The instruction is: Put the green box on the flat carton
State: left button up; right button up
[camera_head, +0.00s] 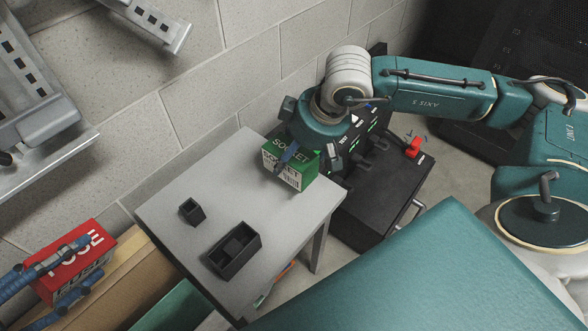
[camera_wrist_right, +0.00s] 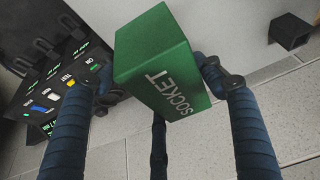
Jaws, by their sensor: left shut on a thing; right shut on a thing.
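The green box (camera_head: 288,165), lettered SOCKET, is at the far right corner of the grey table, and I cannot tell whether it touches the top. My right gripper (camera_head: 306,160) is shut on it from above. In the right wrist view the green box (camera_wrist_right: 163,62) sits between the blue fingers of my right gripper (camera_wrist_right: 152,85). My left gripper (camera_head: 87,263) is shut on a red box (camera_head: 72,258) lettered FUSE at lower left. A tan, flat-topped thing (camera_head: 133,275), perhaps the flat carton, lies beside and below the red box, partly cut off.
The grey table (camera_head: 180,235) carries a small dark open box (camera_head: 192,211) and a larger dark tray (camera_head: 235,250). A black unit with lit buttons and a red switch (camera_head: 413,147) stands right of the table. A block wall runs behind. The table's middle is clear.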

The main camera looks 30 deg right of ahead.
jog(key=shift+f+b, duration=0.4)
jog(key=shift+f, duration=2)
jog(key=shift+f, duration=0.1)
jog(key=o, duration=1)
jog(key=shift+f, duration=0.1)
jog(key=o, duration=0.5)
jog(key=shift+c, duration=0.2)
jog(key=shift+r, duration=0.2)
